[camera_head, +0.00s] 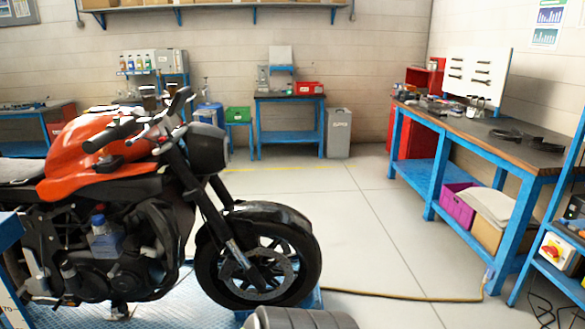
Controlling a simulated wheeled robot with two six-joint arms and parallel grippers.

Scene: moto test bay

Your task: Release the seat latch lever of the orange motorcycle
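The orange motorcycle (95,155) stands on the left, facing right. Its front wheel (258,265) is near the middle of the view and its rear is cut off by the left edge. Part of the grey seat (20,170) shows at the left edge. I cannot make out a seat latch lever. Neither of my grippers is in view.
The motorcycle stands on a blue platform (150,314). A long blue workbench (480,140) runs along the right, with a purple crate (458,203) below. A yellow hose (400,296) crosses the floor. The middle grey floor (345,225) is mostly clear.

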